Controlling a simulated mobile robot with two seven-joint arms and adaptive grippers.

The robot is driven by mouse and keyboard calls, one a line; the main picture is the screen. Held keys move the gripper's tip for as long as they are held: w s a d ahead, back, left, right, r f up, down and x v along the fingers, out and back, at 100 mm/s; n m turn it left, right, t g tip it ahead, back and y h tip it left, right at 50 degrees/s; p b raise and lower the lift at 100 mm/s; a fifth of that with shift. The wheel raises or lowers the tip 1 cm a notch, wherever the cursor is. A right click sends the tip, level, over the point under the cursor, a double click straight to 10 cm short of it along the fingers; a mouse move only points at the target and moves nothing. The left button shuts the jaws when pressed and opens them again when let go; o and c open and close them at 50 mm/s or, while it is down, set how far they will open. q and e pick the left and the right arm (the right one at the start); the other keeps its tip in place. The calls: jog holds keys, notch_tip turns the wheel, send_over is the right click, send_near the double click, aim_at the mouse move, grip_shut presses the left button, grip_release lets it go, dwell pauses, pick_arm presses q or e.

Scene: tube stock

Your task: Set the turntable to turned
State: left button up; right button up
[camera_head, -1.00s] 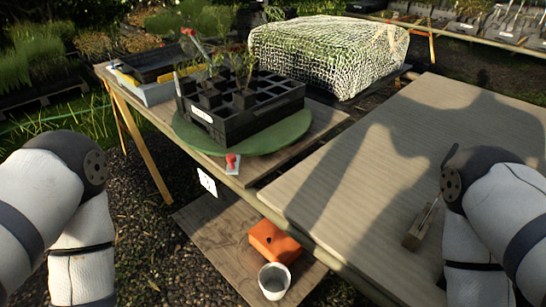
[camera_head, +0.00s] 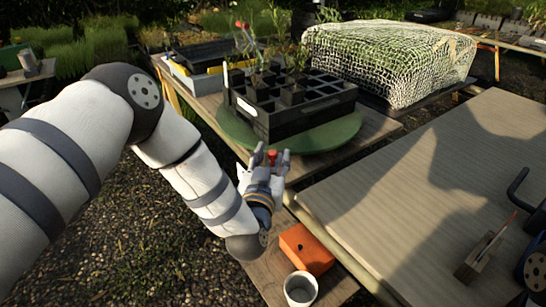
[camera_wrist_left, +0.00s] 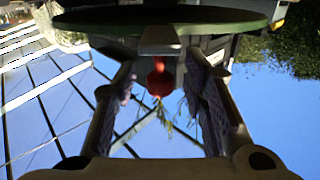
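The turntable is a round green disc (camera_head: 342,131) on the near end of the wooden bench. A black crate (camera_head: 305,121) with plant pots stands on it. A red knob (camera_head: 272,154) sits at the disc's near edge. My left gripper (camera_head: 270,160) is open at the knob. In the left wrist view, the green disc (camera_wrist_left: 180,21) spans the top and the red knob (camera_wrist_left: 160,78) is between the spread fingers, apart from both. The knob partly hides behind the gripper in the head view. My right gripper is out of view.
An orange box (camera_head: 306,249) and a white pot (camera_head: 300,289) are on a lower board. A net-covered mound (camera_head: 390,62) and stacked trays (camera_head: 200,65) stand behind.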

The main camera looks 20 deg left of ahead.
pick_arm(q)
jog(key=shift+w, duration=0.35)
jog(key=shift+c, duration=0.6)
grip_shut()
jog(key=shift+a, duration=0.15)
